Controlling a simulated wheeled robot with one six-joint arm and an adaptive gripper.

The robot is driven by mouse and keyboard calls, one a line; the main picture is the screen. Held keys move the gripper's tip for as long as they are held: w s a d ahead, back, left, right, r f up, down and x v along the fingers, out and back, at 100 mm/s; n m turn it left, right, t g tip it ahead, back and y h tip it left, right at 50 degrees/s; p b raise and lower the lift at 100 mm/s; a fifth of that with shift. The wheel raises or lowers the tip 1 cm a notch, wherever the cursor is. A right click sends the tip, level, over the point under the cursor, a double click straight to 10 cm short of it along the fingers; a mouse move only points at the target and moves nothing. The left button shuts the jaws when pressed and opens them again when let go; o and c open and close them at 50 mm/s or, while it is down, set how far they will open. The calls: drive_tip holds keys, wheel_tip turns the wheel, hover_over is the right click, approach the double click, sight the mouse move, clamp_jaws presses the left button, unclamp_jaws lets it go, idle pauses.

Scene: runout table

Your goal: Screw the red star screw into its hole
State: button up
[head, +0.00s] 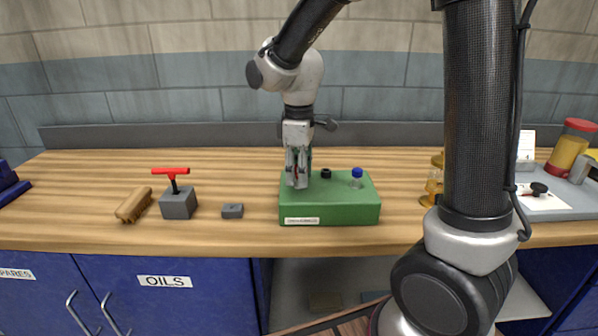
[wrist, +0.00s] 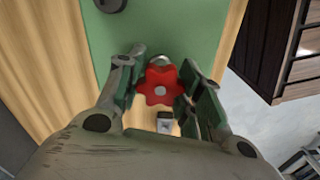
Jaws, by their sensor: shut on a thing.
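The red star screw (wrist: 161,86) shows in the wrist view between the two fingers of my gripper (wrist: 160,88), which is shut on its head. In the head view my gripper (head: 297,182) points straight down at the left part of the green block (head: 330,208), and the fingers mostly hide the screw. A round metal rim (wrist: 159,60) shows just behind the red head in the wrist view. Whether the screw's tip sits in its hole is hidden. A black knob (head: 326,173) and a blue knob (head: 357,174) stand on the green block to the right of my gripper.
Left of the block are a small grey block (head: 232,211), a grey block with a red T-handle (head: 178,203) and a brush (head: 133,205). An amber object (head: 434,180) and a grey tray (head: 562,200) lie to the right. The wooden top is clear between them.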

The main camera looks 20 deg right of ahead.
drive_tip(key=m, duration=0.7)
drive_tip(key=shift+m, duration=0.3)
drive_tip(key=m, duration=0.7)
drive_tip(key=shift+d, duration=0.1)
drive_tip(key=m, duration=0.9)
drive_tip(key=o, duration=1.1)
